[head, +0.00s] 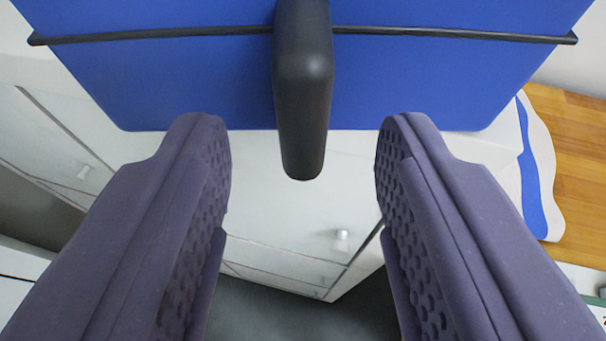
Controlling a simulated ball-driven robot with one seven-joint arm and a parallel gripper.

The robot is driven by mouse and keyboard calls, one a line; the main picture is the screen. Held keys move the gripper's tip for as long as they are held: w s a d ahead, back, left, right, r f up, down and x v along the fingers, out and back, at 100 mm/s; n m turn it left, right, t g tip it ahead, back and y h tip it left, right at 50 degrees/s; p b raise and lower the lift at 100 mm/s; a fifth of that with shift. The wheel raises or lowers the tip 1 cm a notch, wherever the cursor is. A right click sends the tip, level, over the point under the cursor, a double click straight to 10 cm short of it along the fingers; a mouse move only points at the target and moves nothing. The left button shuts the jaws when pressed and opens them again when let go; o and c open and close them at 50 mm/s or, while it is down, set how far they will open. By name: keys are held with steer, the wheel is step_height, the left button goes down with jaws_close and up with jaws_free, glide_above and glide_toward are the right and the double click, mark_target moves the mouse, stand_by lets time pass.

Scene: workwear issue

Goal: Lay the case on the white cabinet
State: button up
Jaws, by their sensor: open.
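The blue case (180,82) fills the top of the head view, with a black seam running across it. Its black handle (303,90) points toward me. The white cabinet (290,215) lies below and behind the case, with drawer fronts and small knobs. The case appears to rest on its top, but the contact is hard to tell. My gripper (303,135) is open, with one purple-grey finger on each side of the handle. There is a clear gap on both sides, and neither finger touches the handle.
At the right is a wooden surface (580,140) with a wavy white and blue item (545,180) at its edge. Another white unit with a dark gap (30,210) stands at the lower left. Dark grey floor (290,310) shows below the cabinet.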

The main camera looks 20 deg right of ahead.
steer(key=p+v, duration=0.1)
steer(key=v, duration=0.8)
steer(key=shift+s+r, duration=0.15)
steer(key=shift+s, duration=0.15)
steer(key=shift+w+a, duration=0.1)
steer(key=w+a+r+n+t+y, duration=0.1)
steer(key=w+a+r, duration=0.15)
steer(key=r, duration=0.45)
steer(key=w+a+r+y, duration=0.1)
steer(key=w+a+r, duration=0.15)
steer(key=r, duration=0.45)
steer(key=s+a+r+n+y, duration=0.1)
steer(key=s+a+r, duration=0.1)
steer(key=r, duration=0.7)
steer(key=s+a+r+n+t, duration=0.1)
steer(key=s+a+r, duration=0.2)
steer(key=r, duration=0.7)
steer(key=s+a+r+n+y, duration=0.1)
steer(key=s+a+r, duration=0.2)
steer(key=r, duration=0.7)
steer(key=shift+s+t+y, duration=0.3)
steer(key=shift+s, duration=0.6)
steer(key=shift+a, duration=0.1)
